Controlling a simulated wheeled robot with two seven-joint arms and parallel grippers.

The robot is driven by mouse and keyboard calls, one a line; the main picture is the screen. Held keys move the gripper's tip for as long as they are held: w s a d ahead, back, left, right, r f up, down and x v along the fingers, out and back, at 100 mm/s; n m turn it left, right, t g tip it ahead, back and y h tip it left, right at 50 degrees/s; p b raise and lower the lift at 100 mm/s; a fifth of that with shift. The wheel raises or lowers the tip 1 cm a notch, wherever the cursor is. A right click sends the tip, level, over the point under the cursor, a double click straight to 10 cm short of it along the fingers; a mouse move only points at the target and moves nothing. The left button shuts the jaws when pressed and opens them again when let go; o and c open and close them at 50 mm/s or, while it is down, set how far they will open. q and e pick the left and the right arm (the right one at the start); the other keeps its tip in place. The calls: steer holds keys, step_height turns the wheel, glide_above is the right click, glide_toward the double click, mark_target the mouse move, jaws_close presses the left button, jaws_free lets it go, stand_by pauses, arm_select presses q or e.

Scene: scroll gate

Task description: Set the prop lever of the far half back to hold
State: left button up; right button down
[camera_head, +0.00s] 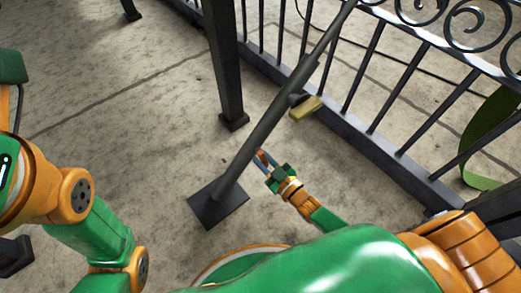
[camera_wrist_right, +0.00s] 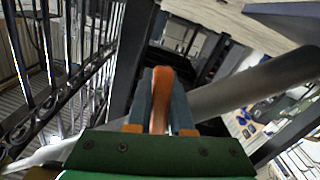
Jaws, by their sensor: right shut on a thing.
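A dark grey prop (camera_head: 268,128) runs diagonally from a square base plate (camera_head: 207,208) on the ground up towards the scroll gate (camera_head: 400,85). My right gripper (camera_head: 264,162) is low beside the prop, near its lower end. In the right wrist view, the gripper (camera_wrist_right: 160,98) is shut on an orange lever (camera_wrist_right: 161,84), which stands between the two grey fingers. The prop also shows there as a grey tube (camera_wrist_right: 240,88) passing behind the fingers. Where the lever joins the prop is hidden. My left arm shows at the left, but its gripper is out of view.
A brass-coloured block (camera_head: 305,108) sits beside the prop, near the gate's bottom rail. A dark post (camera_head: 226,65) stands to the left of the prop. A green leaf shape (camera_head: 488,135) is at the right. The paving at left is mostly clear.

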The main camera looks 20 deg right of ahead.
steer(key=shift+s+a+m, duration=0.1)
steer(key=shift+a+m, duration=0.2)
steer(key=shift+m, duration=0.4)
steer(key=c, duration=0.8)
jaws_free()
